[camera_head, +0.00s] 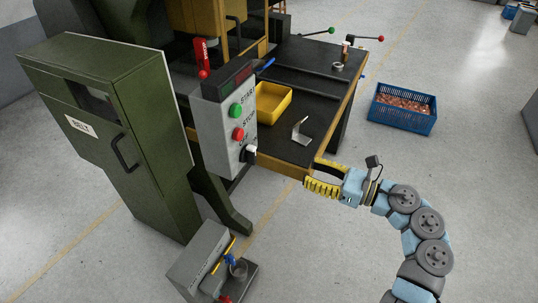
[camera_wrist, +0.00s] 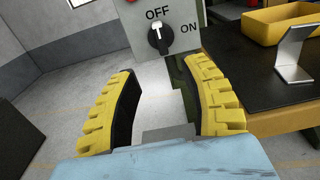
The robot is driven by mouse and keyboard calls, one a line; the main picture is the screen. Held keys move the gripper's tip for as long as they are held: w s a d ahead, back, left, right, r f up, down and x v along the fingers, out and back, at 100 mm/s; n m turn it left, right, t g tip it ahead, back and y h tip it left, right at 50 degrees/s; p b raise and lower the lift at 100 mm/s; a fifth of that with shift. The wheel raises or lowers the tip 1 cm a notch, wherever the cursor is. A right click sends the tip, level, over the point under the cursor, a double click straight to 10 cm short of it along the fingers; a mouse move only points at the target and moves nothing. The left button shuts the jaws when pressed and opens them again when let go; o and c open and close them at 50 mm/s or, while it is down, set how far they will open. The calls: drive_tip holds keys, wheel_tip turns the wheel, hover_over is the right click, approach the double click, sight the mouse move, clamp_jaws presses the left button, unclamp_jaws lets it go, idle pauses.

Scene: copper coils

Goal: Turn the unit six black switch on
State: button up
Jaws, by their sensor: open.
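The black rotary switch (camera_head: 249,154) is low on the grey control box (camera_head: 211,133), below the green and red buttons. In the wrist view the black switch (camera_wrist: 158,39) sits between the words OFF and ON, and its white mark points up at OFF. My gripper (camera_head: 312,174) has yellow ribbed fingers, spread apart and empty. It is to the right of the switch and apart from it. In the wrist view my gripper (camera_wrist: 158,72) frames clear space, with the switch just beyond and above the fingertips. I cannot read a unit number.
A dark worktable (camera_head: 310,95) adjoins the box, with a yellow tray (camera_head: 272,103) and a bent metal bracket (camera_head: 300,130) on it. A green cabinet (camera_head: 115,150) stands left. A blue crate (camera_head: 402,108) lies on the floor right. A grey floor unit (camera_head: 205,262) stands at the front.

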sight(255, 153)
drive_tip(key=x, duration=1.7)
drive_tip(key=shift+s+a+r+p, duration=0.1)
drive_tip(key=shift+a+r+p, duration=0.1)
drive_tip(key=shift+p, duration=0.15)
drive_tip(key=shift+f, duration=0.1)
clamp_jaws()
